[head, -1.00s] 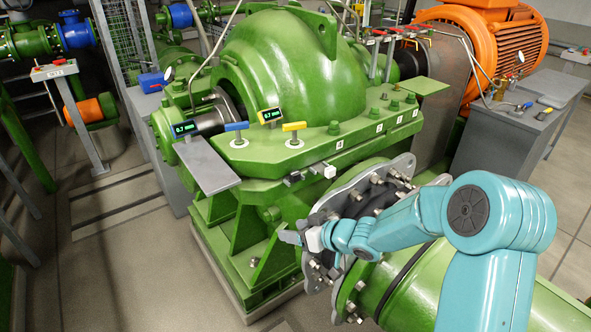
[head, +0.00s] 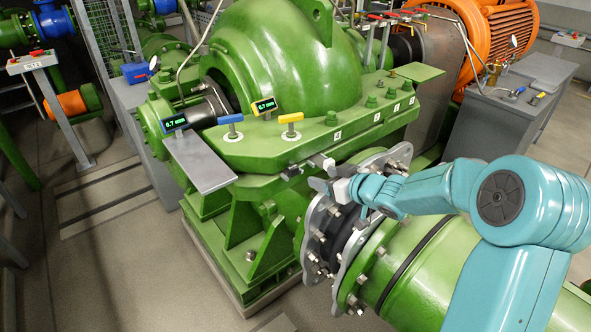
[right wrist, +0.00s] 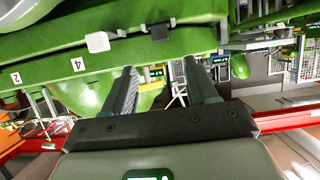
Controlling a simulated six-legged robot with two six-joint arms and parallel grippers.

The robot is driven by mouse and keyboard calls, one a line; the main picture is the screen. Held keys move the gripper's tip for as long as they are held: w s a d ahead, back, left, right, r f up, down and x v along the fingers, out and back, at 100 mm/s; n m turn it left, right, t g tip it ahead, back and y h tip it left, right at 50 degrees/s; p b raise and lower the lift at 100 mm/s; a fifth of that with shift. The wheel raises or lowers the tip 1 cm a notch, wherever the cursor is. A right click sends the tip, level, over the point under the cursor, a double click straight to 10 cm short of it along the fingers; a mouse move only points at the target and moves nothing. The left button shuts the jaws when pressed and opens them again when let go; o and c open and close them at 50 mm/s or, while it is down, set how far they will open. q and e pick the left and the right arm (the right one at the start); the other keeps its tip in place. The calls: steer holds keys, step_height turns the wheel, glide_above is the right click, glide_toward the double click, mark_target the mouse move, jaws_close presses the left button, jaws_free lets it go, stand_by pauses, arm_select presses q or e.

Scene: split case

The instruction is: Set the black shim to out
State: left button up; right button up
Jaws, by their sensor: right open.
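The black shim (head: 291,172) is a small dark block at the edge of the green split flange, left of a white shim (head: 327,167). In the right wrist view the black shim (right wrist: 159,32) sits on the green edge, in line with the gap between my fingers, and the white shim (right wrist: 97,42) is to its left. My right gripper (head: 318,185) is just below and right of the black shim in the head view. Its two fingers (right wrist: 160,72) are apart and empty, and they appear short of the shim. My left gripper is not in view.
A blue handle (head: 230,120) and a yellow handle (head: 291,118) stand on the flange, beside two small displays reading 0.7. A grey plate (head: 203,165) juts out at left. The bolted pipe flange (head: 312,235) lies close below my right gripper. Floor at left is clear.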

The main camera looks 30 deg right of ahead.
mark_target(295, 169)
steer(key=x, duration=1.3)
steer(key=shift+p, duration=0.3)
jaws_close()
